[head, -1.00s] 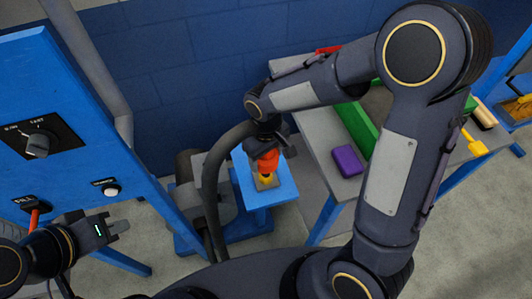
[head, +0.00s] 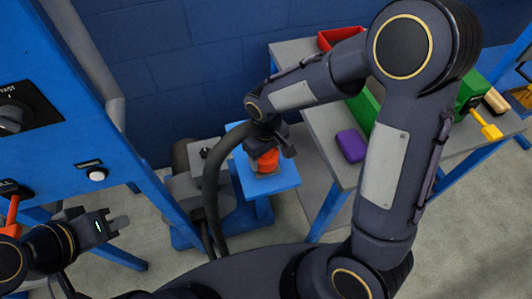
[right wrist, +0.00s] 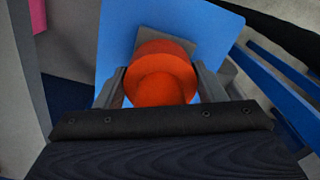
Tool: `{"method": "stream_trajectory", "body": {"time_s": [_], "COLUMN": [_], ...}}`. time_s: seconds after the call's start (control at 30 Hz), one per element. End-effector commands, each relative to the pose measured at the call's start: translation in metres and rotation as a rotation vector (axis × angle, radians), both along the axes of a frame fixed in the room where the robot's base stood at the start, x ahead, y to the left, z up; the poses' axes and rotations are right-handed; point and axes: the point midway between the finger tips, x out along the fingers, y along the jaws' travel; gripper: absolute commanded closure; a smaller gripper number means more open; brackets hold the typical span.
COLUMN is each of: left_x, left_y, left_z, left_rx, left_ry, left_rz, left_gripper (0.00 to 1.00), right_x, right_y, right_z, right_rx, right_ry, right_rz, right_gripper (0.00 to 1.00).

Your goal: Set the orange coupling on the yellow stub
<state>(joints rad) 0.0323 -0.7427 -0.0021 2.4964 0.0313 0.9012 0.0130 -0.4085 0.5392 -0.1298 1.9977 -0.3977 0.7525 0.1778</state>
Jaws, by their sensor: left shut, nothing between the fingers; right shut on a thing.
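The orange coupling (head: 265,161) is between the fingers of my right gripper (head: 268,152), over the blue stand (head: 283,180). In the right wrist view, the coupling (right wrist: 160,78) sits between the two grey fingers, which are shut on it. A grey base plate (right wrist: 185,46) shows behind it on the blue top. The yellow stub is hidden in both views, apparently under the coupling; I cannot tell whether the coupling is fully seated. My left gripper (head: 118,222) is shut and empty at the lower left, beside the blue panel.
A blue panel (head: 60,130) with a knob (head: 12,118) and a white button (head: 96,174) stands at the left. A grey table (head: 318,120) at the right holds a purple block (head: 351,146), a green block (head: 362,105) and a red bin (head: 338,38). A dark hose hangs left of the stand.

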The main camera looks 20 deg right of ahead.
Motion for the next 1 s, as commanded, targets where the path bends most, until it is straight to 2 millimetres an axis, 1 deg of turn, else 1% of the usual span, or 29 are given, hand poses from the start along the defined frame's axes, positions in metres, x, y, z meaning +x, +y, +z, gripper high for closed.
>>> {"method": "stream_trajectory", "body": {"time_s": [0.07,0.5,1.0], "left_x": [0.0000,0.0000,0.0000], "left_y": [0.0000,0.0000,0.0000], "left_z": [-0.0024,-0.0027,-0.0093], "left_rx": [0.000,0.000,0.000], "left_ry": [0.000,0.000,0.000], "left_rz": [0.000,0.000,0.000], "left_gripper": [1.00,1.00,1.00], "right_x": [0.0001,0.0001,0.0001], "right_y": [0.0000,0.0000,0.0000], "right_z": [-0.0027,-0.0029,-0.0105], "right_rx": [0.000,0.000,0.000], "right_ry": [0.000,0.000,0.000], "right_rz": [0.000,0.000,0.000], "right_gripper": [0.63,0.63,0.63]}}
